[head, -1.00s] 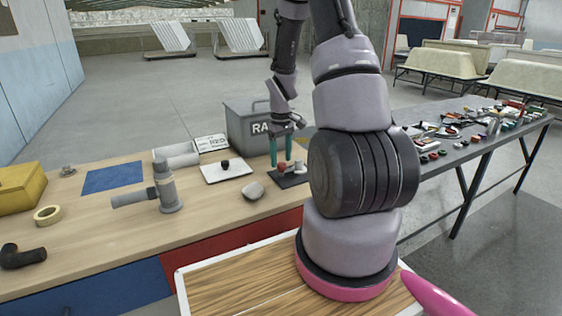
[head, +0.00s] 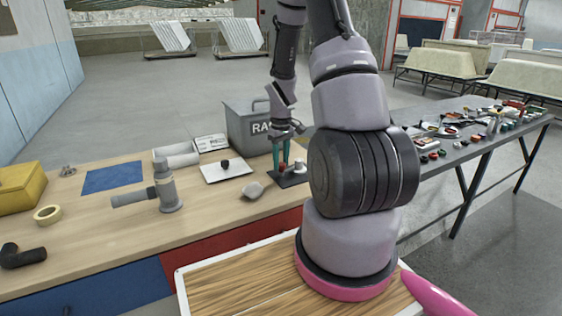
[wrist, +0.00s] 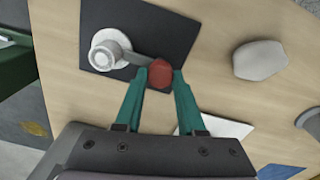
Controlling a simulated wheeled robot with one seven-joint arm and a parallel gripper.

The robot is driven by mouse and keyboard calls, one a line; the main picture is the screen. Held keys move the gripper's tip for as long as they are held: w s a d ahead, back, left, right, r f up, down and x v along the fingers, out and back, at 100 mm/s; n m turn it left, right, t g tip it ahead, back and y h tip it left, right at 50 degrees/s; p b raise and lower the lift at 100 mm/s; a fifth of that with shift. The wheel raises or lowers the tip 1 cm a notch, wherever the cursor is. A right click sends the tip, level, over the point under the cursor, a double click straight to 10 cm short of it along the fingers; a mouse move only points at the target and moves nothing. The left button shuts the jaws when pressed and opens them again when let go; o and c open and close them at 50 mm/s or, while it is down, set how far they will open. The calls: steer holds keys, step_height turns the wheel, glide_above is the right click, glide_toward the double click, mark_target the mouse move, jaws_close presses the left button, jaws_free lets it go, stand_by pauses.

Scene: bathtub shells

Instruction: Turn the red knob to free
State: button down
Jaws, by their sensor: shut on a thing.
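The red knob (wrist: 160,73) sits between the green fingers of my gripper (wrist: 161,80) in the wrist view. The fingers are shut on it from both sides. A grey bar beside the knob runs to a white round fitting (wrist: 110,50), and both lie over a dark plate (wrist: 165,25). In the head view the red knob (head: 281,167) is small and partly hidden by my gripper (head: 280,162). Any marking for free cannot be made out.
A grey stone-like piece (head: 252,190) lies left of the plate. A white board with a black knob (head: 226,171), a grey pipe fitting (head: 165,186) and a grey bin (head: 247,128) stand nearby. The bench front is mostly clear.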

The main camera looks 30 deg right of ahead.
steer(key=m, duration=0.8)
steer(key=shift+d+m, duration=0.1)
steer(key=shift+m, duration=0.2)
steer(key=m, duration=0.4)
steer(key=shift+m, duration=0.3)
steer(key=m, duration=0.4)
steer(key=shift+s+d, duration=0.1)
steer(key=shift+m, duration=0.3)
steer(key=c, duration=0.5)
jaws_free()
